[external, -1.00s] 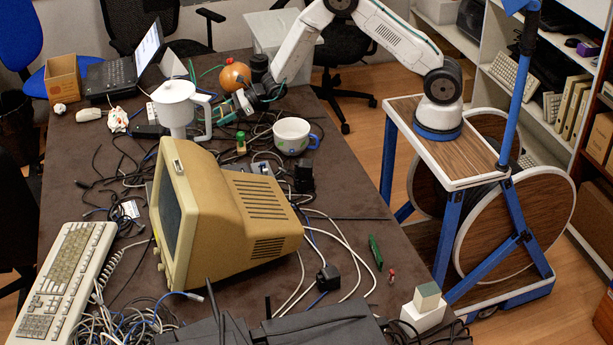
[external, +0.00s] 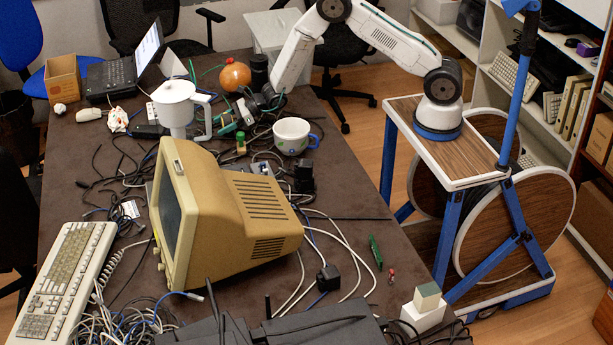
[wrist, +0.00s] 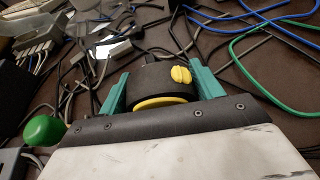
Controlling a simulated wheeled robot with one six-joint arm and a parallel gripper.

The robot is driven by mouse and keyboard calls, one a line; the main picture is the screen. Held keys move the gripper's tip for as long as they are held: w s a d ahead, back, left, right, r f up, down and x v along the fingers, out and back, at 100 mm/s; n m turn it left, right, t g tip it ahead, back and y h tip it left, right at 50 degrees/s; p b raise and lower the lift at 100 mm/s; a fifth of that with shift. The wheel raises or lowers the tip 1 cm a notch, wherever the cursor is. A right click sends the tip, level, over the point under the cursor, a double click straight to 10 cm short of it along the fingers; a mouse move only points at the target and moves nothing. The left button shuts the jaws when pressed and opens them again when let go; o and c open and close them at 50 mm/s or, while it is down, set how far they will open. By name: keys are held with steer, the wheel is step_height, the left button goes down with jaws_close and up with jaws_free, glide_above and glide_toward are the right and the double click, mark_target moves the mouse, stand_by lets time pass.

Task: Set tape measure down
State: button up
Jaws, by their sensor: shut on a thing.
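The tape measure (wrist: 160,84) is black with yellow parts. In the wrist view it sits between the two teal fingers of my gripper (wrist: 158,91), which are shut on it. In the external view my gripper (external: 229,122) is low over the cluttered table, between the white grinder-like device and the mug. The tape measure is too small and covered there to make out clearly. I cannot tell whether it touches the cables or the tabletop.
Cables lie around the gripper. A mug (external: 292,136), a white device (external: 176,106), an orange ball (external: 235,76) and a small green-topped item (external: 241,143) stand close by. A beige monitor (external: 235,215) stands nearer the camera. Bare brown tabletop (external: 350,200) shows at the right.

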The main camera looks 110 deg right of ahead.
steer(key=shift+f, duration=0.45)
steer(key=o, duration=1.2)
steer(key=shift+o, duration=0.2)
steer(key=v, duration=0.7)
steer(key=shift+s+r, duration=0.15)
steer(key=shift+s, duration=0.25)
